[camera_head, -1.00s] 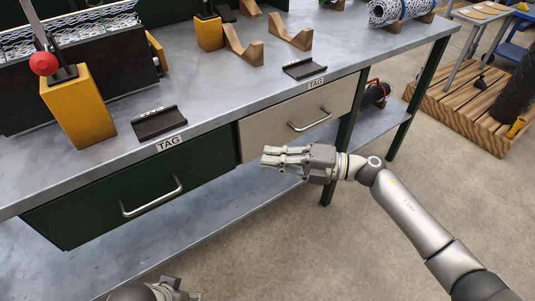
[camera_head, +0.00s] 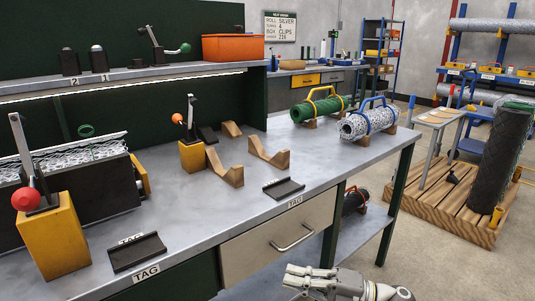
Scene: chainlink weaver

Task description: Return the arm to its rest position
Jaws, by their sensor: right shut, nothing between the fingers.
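My right gripper (camera_head: 298,284) shows at the bottom edge of the head view, in front of the workbench (camera_head: 222,208). It is shut and empty, its fingers pointing left. It hangs below and in front of the closed beige drawer (camera_head: 278,240) and appears apart from it. Only the hand and part of the wrist show; the rest of the right arm is below the picture. My left gripper is not in view.
The bench holds a yellow block with a red-knobbed lever (camera_head: 50,237), black tag holders (camera_head: 137,252), wooden cradles (camera_head: 268,153) and rolls of green mesh (camera_head: 320,107) and silver mesh (camera_head: 367,122). A wooden pallet (camera_head: 450,205) stands right. The floor (camera_head: 400,262) between is clear.

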